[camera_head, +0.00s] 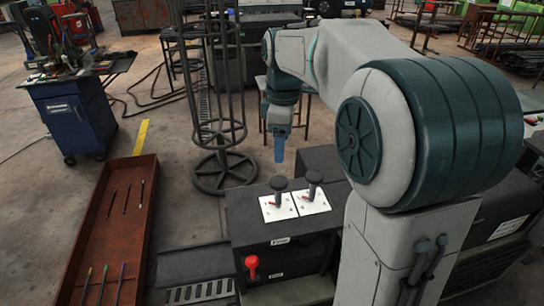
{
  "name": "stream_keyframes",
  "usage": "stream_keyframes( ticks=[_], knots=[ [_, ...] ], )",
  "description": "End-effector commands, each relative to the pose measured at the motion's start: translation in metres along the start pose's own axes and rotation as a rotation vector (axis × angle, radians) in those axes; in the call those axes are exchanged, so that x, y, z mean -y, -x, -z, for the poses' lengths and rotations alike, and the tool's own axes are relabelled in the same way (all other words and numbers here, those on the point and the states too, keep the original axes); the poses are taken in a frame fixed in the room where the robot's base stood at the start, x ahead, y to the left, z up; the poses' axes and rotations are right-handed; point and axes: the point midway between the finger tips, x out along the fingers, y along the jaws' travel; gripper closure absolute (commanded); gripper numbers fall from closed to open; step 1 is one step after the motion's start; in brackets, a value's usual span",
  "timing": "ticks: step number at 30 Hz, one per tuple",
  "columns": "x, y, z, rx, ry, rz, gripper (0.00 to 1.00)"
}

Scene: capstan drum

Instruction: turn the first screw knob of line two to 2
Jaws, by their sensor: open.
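Two black knobs with round tops stand upright on white dial cards on top of a dark box (262,235). The left knob (278,185) stands on the left card (270,211), and the right knob (314,178) stands on the right card (318,205). Each card has small red and dark marks, too small to read. Which knob belongs to line two cannot be told. My gripper (279,155) hangs pointing down above and behind the left knob in the picture, apart from both knobs. It is open, with nothing seen between its fingers.
A red lever (252,264) is on the box's front, near small unreadable labels. A round-based rack (222,172) stands behind left. A rust-red tray (90,240) with thin rods lies left, and a blue cabinet (68,118) stands beyond. My arm hides the right side.

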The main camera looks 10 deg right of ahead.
Motion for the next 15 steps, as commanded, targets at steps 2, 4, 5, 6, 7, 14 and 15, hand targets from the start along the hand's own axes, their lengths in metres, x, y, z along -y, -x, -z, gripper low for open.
stream_keyframes(
  ticks=[2, 4, 5, 6, 7, 14, 15],
  knots=[
    [-0.010, 0.008, 0.004, 0.003, 0.065, 0.013, 0.32],
    [-0.014, 0.009, 0.006, 0.004, 0.100, 0.018, 0.32],
    [-0.015, 0.008, 0.007, 0.004, 0.110, 0.020, 0.32],
    [-0.015, 0.006, 0.007, 0.004, 0.119, 0.022, 0.32],
    [-0.015, 0.004, 0.007, 0.005, 0.122, 0.023, 0.32],
    [-0.013, -0.035, 0.008, 0.006, 0.123, 0.027, 0.32],
    [-0.013, -0.043, 0.008, 0.006, 0.123, 0.026, 0.32]
  ],
)
